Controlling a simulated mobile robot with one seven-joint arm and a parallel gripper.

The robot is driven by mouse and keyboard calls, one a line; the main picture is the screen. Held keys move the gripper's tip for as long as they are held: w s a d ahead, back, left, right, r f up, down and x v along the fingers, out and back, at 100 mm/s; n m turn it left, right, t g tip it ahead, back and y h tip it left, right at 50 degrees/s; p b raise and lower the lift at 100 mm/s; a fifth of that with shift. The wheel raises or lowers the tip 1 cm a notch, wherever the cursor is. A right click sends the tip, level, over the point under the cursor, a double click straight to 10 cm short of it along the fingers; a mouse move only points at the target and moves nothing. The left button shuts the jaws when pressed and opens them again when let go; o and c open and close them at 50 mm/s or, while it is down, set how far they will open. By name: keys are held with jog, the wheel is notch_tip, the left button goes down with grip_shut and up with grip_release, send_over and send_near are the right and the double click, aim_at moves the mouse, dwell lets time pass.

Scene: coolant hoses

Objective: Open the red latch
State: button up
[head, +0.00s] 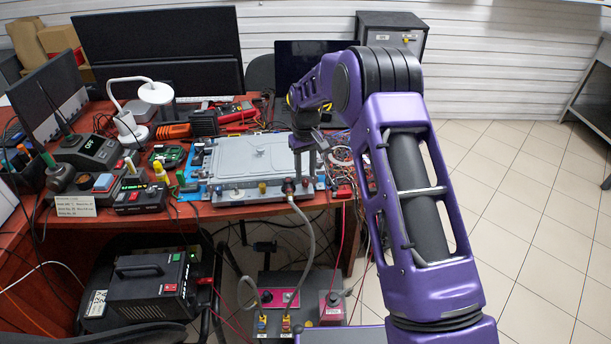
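A flat grey cold plate unit (245,160) lies on the blue mat of the red bench. A dark and red hose fitting (288,186) sits at its front edge, with a beige hose (308,228) running down from it. No part is clearly readable as the red latch; this fitting shows some red. My gripper (308,160) points down over the right end of the grey unit, just above and right of the fitting. Its fingers are too small to read, and any contact is unclear.
A dark floor unit (275,288) with pink panels stands below the bench edge. Red and black wires (350,150) tangle right of the grey unit. Soldering tools and a black power supply (145,288) fill the left. The tiled floor (530,200) at right is clear.

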aim_at(305, 180)
notch_tip(305, 180, up, 15)
jog(key=p, duration=0.1)
dwell(0.3)
